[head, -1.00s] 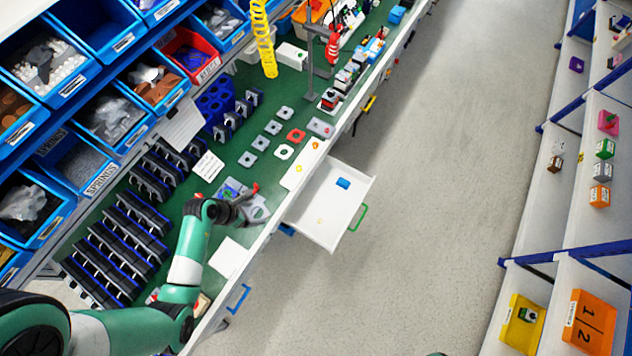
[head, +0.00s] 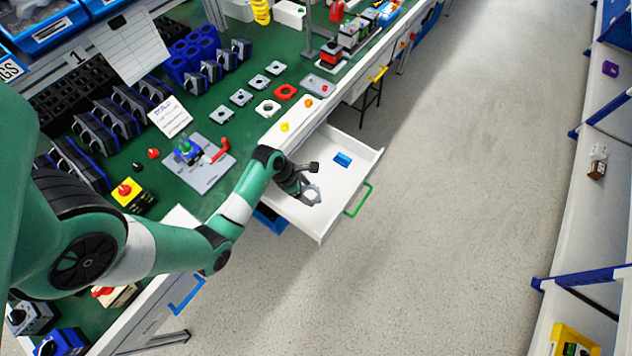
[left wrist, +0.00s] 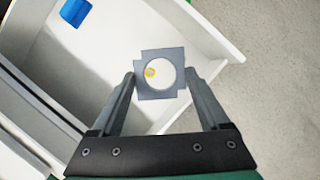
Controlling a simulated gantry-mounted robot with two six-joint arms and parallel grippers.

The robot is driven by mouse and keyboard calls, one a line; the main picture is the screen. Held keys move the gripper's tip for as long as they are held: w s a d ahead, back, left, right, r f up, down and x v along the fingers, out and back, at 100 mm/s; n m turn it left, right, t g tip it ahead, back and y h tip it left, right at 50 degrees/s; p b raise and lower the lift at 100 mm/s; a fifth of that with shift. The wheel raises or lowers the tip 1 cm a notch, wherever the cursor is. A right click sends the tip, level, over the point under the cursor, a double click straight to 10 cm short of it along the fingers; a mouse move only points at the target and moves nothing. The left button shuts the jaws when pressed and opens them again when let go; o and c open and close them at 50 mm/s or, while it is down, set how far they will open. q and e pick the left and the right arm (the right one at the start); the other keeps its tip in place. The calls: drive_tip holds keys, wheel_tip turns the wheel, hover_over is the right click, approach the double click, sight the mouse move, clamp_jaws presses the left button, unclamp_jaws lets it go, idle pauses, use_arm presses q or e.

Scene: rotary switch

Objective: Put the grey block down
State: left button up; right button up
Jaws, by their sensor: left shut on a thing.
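My left gripper (head: 303,181) is over the open white drawer (head: 318,222) in the head view. It is shut on the grey block (head: 313,196), a flat square piece with a round hole and notched corners. In the left wrist view the grey block (left wrist: 143,84) sits between the two fingertips of the gripper (left wrist: 158,85). The block looks held above the drawer floor, but the exact height is hard to tell. My right gripper is not in view.
A blue block (head: 342,159) lies in the drawer's far part; it also shows in the left wrist view (left wrist: 75,12). The drawer has a green handle (head: 357,199). On the green bench are a grey plate (head: 205,178), a red square piece (head: 286,92) and several grey square pieces.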

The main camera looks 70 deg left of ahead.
use_arm(q)
drive_tip(key=w+a+f+b, duration=0.6)
drive_tip(key=w+a+b, duration=0.1)
drive_tip(key=b, duration=0.5)
approach(329, 180)
drive_tip(key=shift+w+d+f, duration=0.2)
drive_tip(key=shift+w+f, duration=0.2)
drive_tip(key=shift+f, duration=0.1)
drive_tip(key=shift+w+d+f, duration=0.2)
drive_tip(key=shift+w+f, duration=0.2)
drive_tip(key=shift+f, duration=0.1)
drive_tip(key=shift+w+a+p, duration=0.15)
drive_tip(key=shift+p, duration=0.15)
drive_tip(key=shift+w+f+b, duration=0.1)
drive_tip(key=shift+f+b, duration=0.2)
drive_tip(key=shift+b, duration=0.1)
wheel_tip(329, 180, down, 3)
drive_tip(key=b, duration=0.3)
drive_tip(key=shift+a+f, duration=0.1)
drive_tip(key=o, duration=1.4)
drive_tip(key=shift+r+p, duration=0.25)
drive_tip(key=shift+p, duration=0.05)
drive_tip(key=p+v, duration=0.8)
drive_tip(key=v, duration=0.3)
drive_tip(key=shift+r, duration=0.35)
